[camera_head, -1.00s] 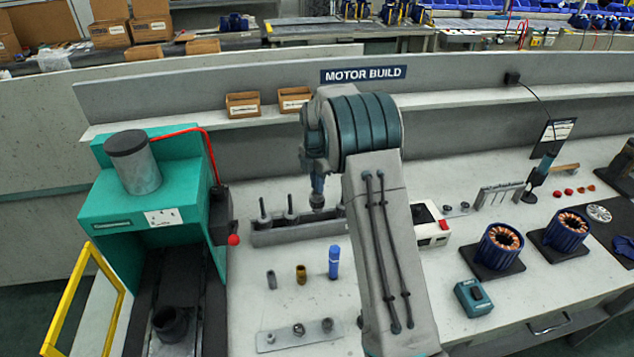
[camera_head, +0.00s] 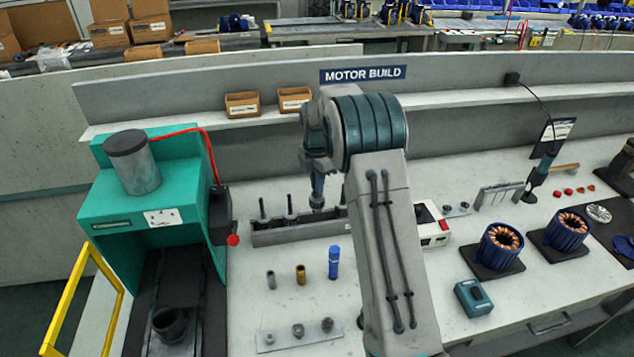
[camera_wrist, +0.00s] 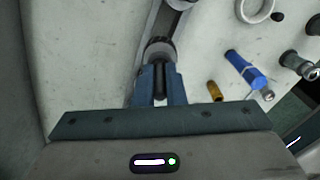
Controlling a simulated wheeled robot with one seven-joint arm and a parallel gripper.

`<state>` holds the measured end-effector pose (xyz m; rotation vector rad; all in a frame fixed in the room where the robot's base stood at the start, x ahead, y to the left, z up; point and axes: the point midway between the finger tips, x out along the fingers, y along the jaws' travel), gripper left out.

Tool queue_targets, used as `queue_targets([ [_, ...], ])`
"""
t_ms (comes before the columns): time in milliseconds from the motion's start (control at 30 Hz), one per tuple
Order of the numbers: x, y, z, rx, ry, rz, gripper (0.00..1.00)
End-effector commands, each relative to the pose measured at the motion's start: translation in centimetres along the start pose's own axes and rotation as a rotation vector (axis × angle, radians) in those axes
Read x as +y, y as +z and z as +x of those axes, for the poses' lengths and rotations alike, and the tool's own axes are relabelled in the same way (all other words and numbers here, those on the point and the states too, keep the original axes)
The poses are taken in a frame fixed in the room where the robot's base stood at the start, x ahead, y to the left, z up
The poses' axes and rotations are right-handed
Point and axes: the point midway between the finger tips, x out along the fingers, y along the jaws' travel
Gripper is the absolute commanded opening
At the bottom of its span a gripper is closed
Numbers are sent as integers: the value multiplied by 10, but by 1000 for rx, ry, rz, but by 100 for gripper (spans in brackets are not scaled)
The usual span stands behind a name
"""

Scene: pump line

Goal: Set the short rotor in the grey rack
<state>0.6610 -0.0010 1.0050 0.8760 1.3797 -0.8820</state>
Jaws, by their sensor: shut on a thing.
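The grey rack (camera_head: 275,238) lies on the bench behind the loose parts. Two dark rotors with upright shafts (camera_head: 263,210) (camera_head: 290,204) stand in its left part. My gripper (camera_head: 317,192) is over the right part of the rack. In the wrist view my gripper (camera_wrist: 160,82) is shut on a rotor's dark shaft, with the round grey rotor body (camera_wrist: 158,49) beyond the fingertips. I cannot tell whether the held rotor touches the rack. My arm hides the rack's right end in the head view.
A steel piece (camera_head: 271,280), a brass piece (camera_head: 301,274) and a blue cylinder (camera_head: 333,262) stand in front of the rack. A plate with small parts (camera_head: 300,336) lies nearer. A teal press (camera_head: 150,215) stands left; a white-and-red box (camera_head: 432,228) stands right.

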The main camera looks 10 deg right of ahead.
Motion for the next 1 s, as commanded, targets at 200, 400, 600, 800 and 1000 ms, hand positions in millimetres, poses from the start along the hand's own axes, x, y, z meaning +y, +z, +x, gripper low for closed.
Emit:
queue_targets([
  [200,0,0,3,-1,2,0,0],
  [400,0,0,6,-1,2,0,0],
  [600,0,0,10,-1,2,0,0],
  [800,0,0,11,-1,2,1,0],
  [1000,0,0,10,-1,2,0,0],
])
